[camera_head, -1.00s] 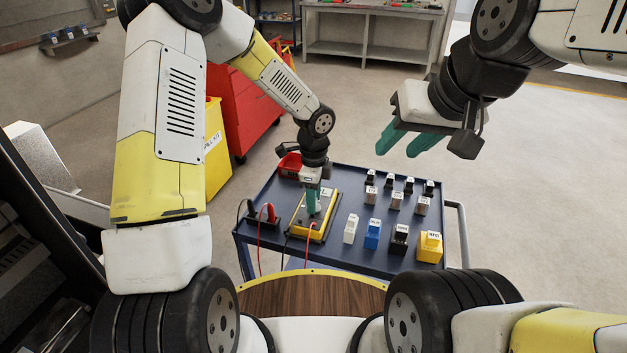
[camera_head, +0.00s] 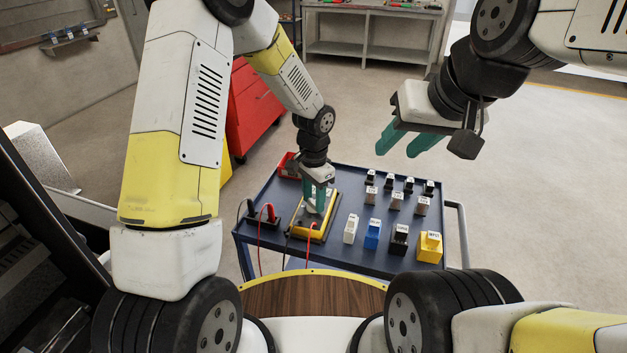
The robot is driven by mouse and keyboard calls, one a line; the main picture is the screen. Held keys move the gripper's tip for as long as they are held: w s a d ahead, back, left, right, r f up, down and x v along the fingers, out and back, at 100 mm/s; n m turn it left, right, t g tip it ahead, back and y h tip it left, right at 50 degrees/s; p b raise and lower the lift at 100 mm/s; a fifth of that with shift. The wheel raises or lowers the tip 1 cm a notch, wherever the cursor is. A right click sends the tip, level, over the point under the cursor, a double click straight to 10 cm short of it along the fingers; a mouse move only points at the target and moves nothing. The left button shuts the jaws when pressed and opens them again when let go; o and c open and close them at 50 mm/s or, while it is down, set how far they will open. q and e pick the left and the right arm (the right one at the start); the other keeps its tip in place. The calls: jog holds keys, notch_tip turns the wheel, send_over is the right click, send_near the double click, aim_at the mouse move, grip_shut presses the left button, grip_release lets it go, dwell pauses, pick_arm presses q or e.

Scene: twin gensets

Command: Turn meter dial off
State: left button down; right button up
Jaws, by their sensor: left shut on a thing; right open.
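The yellow meter (camera_head: 303,229) lies on the dark blue cart top, left of its middle. My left gripper (camera_head: 316,208) points down over the meter with its green fingers at the meter's face. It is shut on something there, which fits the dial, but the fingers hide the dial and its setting. A red lead (camera_head: 310,233) and a black lead run from the meter's near end. My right gripper (camera_head: 407,143) is open and empty, high above the floor behind the cart's right side.
The cart (camera_head: 350,259) also bears several small labelled blocks, including a white block (camera_head: 350,229), a blue block (camera_head: 372,234) and a yellow block (camera_head: 429,247). A red bin (camera_head: 287,167) sits at its far left corner. A red cabinet (camera_head: 252,110) stands behind.

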aim_at(314, 202)
pick_arm(q)
jog(key=n, duration=0.6)
jog(key=shift+n, duration=0.4)
dwell(0.4)
jog(key=c, duration=0.8)
grip_release()
jog(key=shift+c, duration=0.2)
jog(key=shift+r, duration=3.95)
